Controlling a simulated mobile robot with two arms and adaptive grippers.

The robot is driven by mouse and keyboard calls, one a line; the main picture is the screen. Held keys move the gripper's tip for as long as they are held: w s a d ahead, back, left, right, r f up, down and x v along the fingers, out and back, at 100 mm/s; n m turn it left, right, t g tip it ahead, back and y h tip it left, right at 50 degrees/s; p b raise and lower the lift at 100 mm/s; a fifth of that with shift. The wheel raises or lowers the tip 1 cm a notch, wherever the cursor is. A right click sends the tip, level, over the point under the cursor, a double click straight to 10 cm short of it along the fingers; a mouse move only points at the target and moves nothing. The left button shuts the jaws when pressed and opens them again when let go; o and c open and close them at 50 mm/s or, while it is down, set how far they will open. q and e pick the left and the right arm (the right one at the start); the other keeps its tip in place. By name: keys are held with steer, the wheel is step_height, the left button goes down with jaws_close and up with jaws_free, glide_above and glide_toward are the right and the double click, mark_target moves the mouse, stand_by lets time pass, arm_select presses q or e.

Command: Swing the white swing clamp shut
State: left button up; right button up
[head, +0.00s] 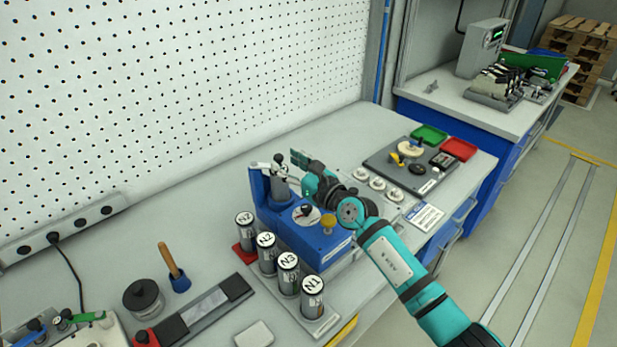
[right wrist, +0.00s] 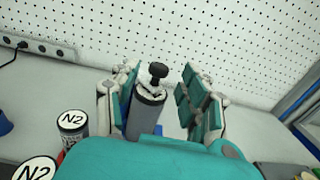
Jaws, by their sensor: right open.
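The white swing clamp (head: 265,167) with a black knob sits at the top of the blue fixture (head: 322,238), by a grey cylinder (head: 280,188). In the right wrist view the white clamp (right wrist: 150,89) and its knob show at the top of the grey cylinder (right wrist: 146,117). I cannot tell whether the clamp is fully swung over it. My right gripper (head: 293,168) is just right of the clamp in the head view. In the right wrist view its open fingers (right wrist: 163,98) stand either side of the cylinder and knob, with nothing gripped. My left gripper is not in view.
Several labelled cylinders (head: 288,274) stand in front of the blue fixture. A grey plate (head: 412,166) with parts and small white discs lie to the right. Green (head: 430,135) and red (head: 458,149) trays are farther back. A pegboard wall (head: 180,80) rises behind the bench.

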steer(key=v, duration=0.8)
steer(key=shift+d, duration=0.2)
steer(key=shift+s+f, duration=0.1)
